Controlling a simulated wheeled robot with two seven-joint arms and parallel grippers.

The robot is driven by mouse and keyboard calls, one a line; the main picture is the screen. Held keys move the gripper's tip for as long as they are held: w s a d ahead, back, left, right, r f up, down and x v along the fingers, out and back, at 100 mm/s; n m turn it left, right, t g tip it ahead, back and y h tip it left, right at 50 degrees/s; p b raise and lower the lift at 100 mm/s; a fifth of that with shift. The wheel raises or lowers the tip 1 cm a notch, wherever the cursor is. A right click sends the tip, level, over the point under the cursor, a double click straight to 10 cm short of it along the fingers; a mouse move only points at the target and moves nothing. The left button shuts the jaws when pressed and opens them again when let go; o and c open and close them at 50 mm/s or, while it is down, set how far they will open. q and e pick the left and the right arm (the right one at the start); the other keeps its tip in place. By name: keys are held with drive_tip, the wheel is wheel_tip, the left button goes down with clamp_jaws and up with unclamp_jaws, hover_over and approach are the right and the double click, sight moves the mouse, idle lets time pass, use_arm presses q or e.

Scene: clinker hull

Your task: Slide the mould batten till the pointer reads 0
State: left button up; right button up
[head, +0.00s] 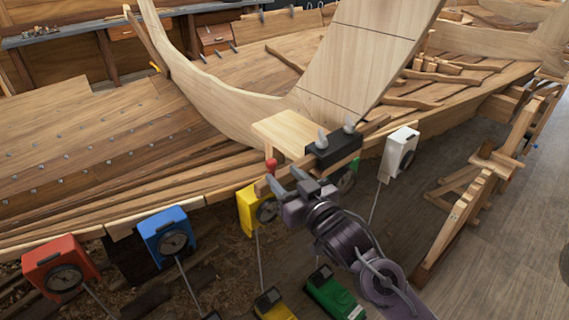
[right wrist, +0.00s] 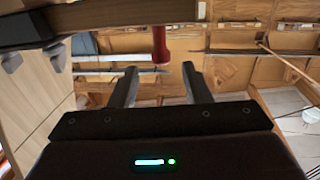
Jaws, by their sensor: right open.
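The batten (head: 265,187) is a narrow wooden bar at the hull's edge, running through a black clamp block (head: 338,150) with grey wing nuts. A red peg-like piece (head: 271,164), which may be the pointer or a handle, stands by its left end. No scale or reading is legible. My right gripper (head: 284,181) is open and empty, close to the batten's left end. In the right wrist view the red piece (right wrist: 160,45) hangs from the wooden bar (right wrist: 140,12), in line with the gap between the open fingers (right wrist: 160,86). My left gripper is not in view.
Dial boxes line the hull's edge: red (head: 60,268), blue (head: 168,235), yellow (head: 246,208) and white (head: 400,150). The tall pale mould (head: 365,60) rises behind the clamp. A wooden trestle (head: 465,210) stands right; the grey floor (head: 510,270) beyond is clear.

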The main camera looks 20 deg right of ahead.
sight(274, 166)
drive_tip(key=w+p, duration=0.1)
drive_tip(key=w, duration=0.1)
drive_tip(key=w+a, duration=0.1)
drive_tip(key=w, duration=0.2)
drive_tip(key=shift+w+r+p, duration=0.15)
drive_tip(key=shift+w+p, duration=0.05)
drive_tip(key=shift+p, duration=0.2)
drive_tip(key=shift+w+a, duration=0.15)
drive_tip(key=shift+w, duration=0.25)
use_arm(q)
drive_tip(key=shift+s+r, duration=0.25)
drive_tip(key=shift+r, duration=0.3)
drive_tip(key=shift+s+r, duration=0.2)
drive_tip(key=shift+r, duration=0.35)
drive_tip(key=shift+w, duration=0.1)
use_arm(e)
drive_tip(key=shift+c, duration=0.2)
clamp_jaws()
